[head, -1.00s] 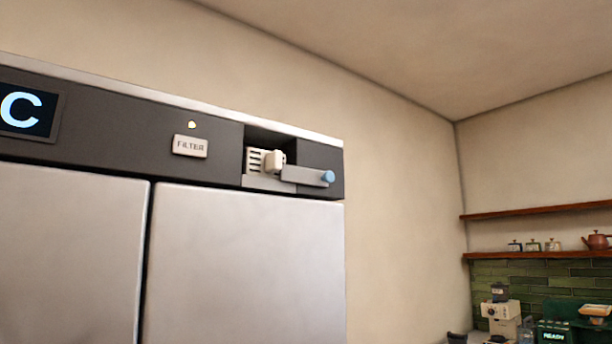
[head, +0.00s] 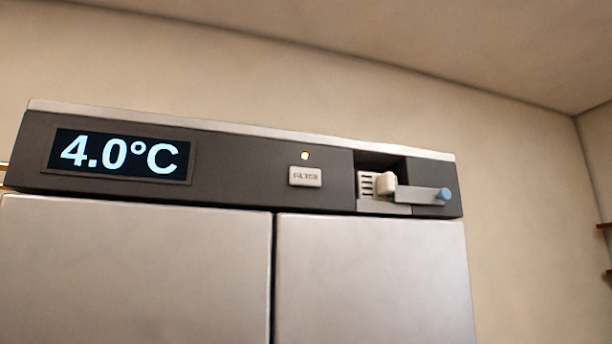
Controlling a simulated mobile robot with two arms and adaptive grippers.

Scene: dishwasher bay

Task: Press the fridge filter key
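The fridge filter key (head: 305,177) is a small cream rectangular button with dark lettering, on the dark panel (head: 235,178) at the top of the fridge. A small yellowish light (head: 305,156) glows just above it. To its right is a recess with a slotted cream piece (head: 366,184), a cream block (head: 386,184) and a grey flap or lever (head: 416,194) with a blue knob (head: 445,194). Neither of my grippers shows in the head view, so nothing is seen touching the key.
A display (head: 120,156) on the panel's left reads 4.0°C. Two pale steel fridge doors, left (head: 135,270) and right (head: 370,280), are shut below the panel. Bare wall (head: 530,200) lies to the right, with shelf ends (head: 604,226) at the far right edge.

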